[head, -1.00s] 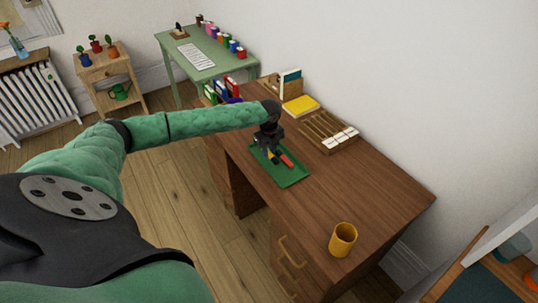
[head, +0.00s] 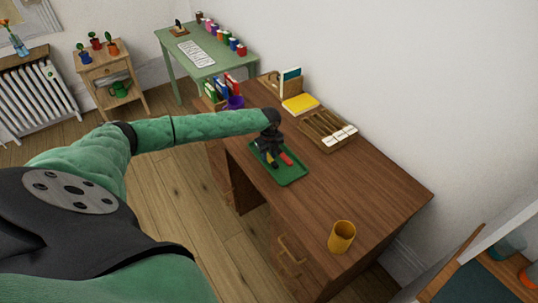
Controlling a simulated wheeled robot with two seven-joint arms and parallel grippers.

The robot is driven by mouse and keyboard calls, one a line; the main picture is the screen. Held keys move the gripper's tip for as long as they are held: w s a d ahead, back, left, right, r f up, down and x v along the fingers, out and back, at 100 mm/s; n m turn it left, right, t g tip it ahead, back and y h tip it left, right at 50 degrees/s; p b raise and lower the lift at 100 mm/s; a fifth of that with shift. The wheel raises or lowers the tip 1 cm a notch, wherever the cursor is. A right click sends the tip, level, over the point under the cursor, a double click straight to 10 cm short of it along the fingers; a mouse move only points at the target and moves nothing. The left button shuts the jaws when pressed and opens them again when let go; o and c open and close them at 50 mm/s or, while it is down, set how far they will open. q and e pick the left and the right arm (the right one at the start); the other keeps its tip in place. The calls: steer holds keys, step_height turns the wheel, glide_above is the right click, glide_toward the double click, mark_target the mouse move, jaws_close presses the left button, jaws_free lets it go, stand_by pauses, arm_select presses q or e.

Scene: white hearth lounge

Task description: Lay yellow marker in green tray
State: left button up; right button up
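The green tray (head: 292,177) lies on the brown desk. A red marker (head: 286,158) lies in it. My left gripper (head: 269,159) points down over the far-left part of the tray, left of the red marker. A small bit of the yellow marker (head: 271,157) shows at the dark fingers, low over or on the tray. The rest of it is hidden by the gripper. I cannot tell whether the fingers are closed on it or whether it rests on the tray. My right gripper is not in view.
An orange mug (head: 342,237) stands near the desk's front end. The desk (head: 345,190) between tray and mug is clear.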

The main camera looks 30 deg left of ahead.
mark_target(269, 157)
arm_select(q)
steer(key=shift+r, duration=0.1)
